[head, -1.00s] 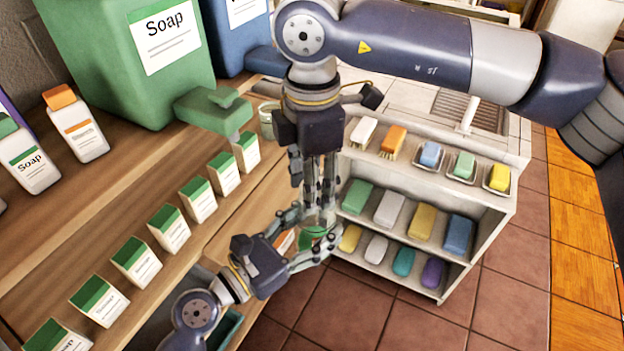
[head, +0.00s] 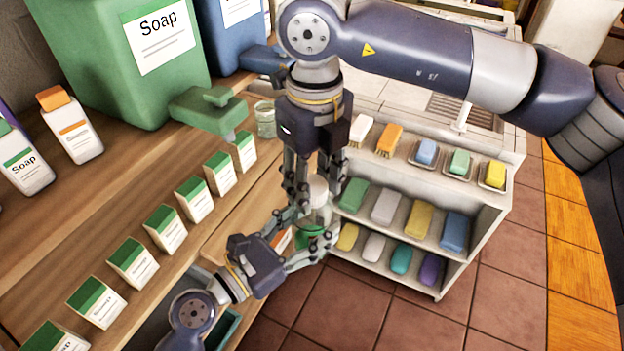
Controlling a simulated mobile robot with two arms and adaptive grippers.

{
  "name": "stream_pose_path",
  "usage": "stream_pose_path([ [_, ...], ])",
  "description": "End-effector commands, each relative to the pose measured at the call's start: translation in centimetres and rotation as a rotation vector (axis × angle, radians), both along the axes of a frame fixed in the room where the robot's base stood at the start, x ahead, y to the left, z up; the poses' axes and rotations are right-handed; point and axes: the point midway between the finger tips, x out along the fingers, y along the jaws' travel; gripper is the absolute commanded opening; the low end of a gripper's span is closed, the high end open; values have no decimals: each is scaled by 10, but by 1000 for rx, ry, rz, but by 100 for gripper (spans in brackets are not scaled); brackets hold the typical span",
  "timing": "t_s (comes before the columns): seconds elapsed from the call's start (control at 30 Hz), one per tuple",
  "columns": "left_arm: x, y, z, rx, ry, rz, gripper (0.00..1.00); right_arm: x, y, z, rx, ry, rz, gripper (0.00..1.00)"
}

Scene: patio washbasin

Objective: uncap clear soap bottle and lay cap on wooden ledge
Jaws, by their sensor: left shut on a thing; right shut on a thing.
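The clear soap bottle (head: 320,218) has green at its lower part and stands roughly upright. My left gripper (head: 312,237) is shut around its body, coming in from lower left. My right gripper (head: 317,188) comes from above, its fingers shut on the pale cap (head: 318,187) at the top of the bottle. The fingers hide part of the cap and bottle, so I cannot tell whether the cap is clear of the neck. The wooden ledge (head: 226,232) runs diagonally to the left of both grippers.
Several green-topped cartons (head: 166,229) stand in a row along the wood. A big green Soap container (head: 75,45) with a tap is behind them. A shelf unit (head: 478,230) with soaps and brushes stands to the right. A glass (head: 265,118) sits behind the ledge.

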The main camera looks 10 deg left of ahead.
Motion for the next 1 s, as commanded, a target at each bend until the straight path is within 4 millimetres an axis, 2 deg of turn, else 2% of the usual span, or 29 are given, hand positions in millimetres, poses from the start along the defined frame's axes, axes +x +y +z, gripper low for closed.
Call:
stream_pose_path([
  [1.0,-1,-2,1,1,-2,-5,0,11,2,1,-7,-8,1912,10],
])
